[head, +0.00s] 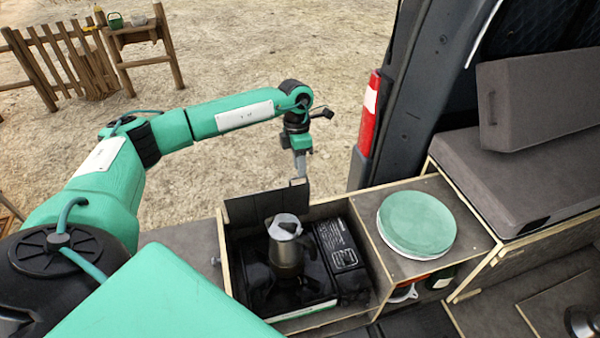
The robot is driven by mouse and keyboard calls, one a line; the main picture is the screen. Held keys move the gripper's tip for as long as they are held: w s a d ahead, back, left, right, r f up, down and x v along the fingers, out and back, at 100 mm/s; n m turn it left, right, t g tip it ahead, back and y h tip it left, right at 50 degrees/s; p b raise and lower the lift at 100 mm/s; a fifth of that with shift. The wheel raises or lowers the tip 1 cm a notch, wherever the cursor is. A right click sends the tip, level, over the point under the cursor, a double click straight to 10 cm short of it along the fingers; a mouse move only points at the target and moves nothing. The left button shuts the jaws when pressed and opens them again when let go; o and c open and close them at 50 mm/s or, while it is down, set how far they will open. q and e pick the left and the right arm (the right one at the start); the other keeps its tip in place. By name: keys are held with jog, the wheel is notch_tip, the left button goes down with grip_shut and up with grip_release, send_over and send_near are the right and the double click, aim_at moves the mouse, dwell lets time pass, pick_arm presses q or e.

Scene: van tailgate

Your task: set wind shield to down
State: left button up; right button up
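The wind shield (265,204) is a dark flat panel standing upright along the far edge of the camp stove (318,294). A metal moka pot (286,245) stands on the stove, in front of the shield. My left gripper (301,172) points down at the shield's upper right corner, on its far side. Its fingers overlap in this view, so I cannot tell their opening or whether they touch the panel. My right gripper is not in view.
A stack of green-topped plates (417,223) sits on the counter right of the stove. The van's pillar with a red tail light (370,115) rises behind it. Grey cushions (515,175) lie at the right. Open sandy ground (250,55) lies beyond the stove.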

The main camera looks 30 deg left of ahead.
pick_arm(q)
jog(key=shift+s+d+f, duration=0.15)
jog(key=shift+s+f, duration=0.05)
jog(key=shift+f, duration=0.5)
jog(key=shift+c, duration=0.7)
grip_shut()
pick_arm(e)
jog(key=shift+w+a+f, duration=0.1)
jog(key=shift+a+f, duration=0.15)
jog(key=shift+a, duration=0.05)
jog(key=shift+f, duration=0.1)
